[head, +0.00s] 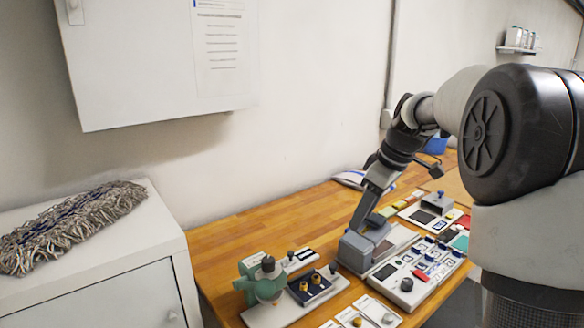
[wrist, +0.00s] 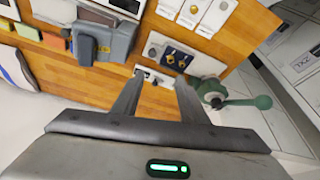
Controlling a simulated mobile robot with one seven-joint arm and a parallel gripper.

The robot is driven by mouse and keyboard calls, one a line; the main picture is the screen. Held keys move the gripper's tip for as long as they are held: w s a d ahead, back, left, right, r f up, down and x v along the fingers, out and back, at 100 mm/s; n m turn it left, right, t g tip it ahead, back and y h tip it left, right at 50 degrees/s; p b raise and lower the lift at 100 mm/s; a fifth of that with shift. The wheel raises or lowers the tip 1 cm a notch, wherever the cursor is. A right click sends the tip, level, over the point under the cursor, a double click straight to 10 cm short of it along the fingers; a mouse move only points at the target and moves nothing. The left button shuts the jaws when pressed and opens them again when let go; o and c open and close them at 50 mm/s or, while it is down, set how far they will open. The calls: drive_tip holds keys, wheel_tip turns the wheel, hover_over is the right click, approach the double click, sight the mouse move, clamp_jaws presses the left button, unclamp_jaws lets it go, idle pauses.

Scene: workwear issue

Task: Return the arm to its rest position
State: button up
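My arm comes in from the right of the head view and bends down over the wooden workbench (head: 222,238). My gripper (head: 365,215) is at its lower end, near a grey-blue block-shaped device (head: 358,250); I cannot tell from the head view whether they touch. In the wrist view the two fingers of my gripper (wrist: 160,75) stand apart with nothing between them. The grey device (wrist: 115,42) is left of the fingers there, and the bench lies beyond the tips.
A green hand press (head: 262,280) and a dark blue plate with brass pieces (head: 309,287) stand at the bench's front left. A control panel (head: 407,284) is right of the device. A white cabinet (head: 100,270) bears a mop head (head: 75,222). A wall cupboard (head: 140,70) hangs above.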

drive_tip(key=s+a+r+m+t+h+p, duration=0.1)
drive_tip(key=s+a+r+m+p, duration=0.15)
drive_tip(key=s+r, duration=0.4)
drive_tip(key=s+a+r+m+t+h+p, duration=0.1)
drive_tip(key=s+a+r+m, duration=0.2)
drive_tip(key=s, duration=0.7)
drive_tip(key=s+f+m+t+p, duration=0.1)
drive_tip(key=s+m, duration=0.3)
drive_tip(key=s, duration=0.8)
drive_tip(key=shift+s+a+f+h+p, duration=0.35)
drive_tip(key=shift+f+h+p, duration=0.05)
drive_tip(key=shift+p, duration=0.5)
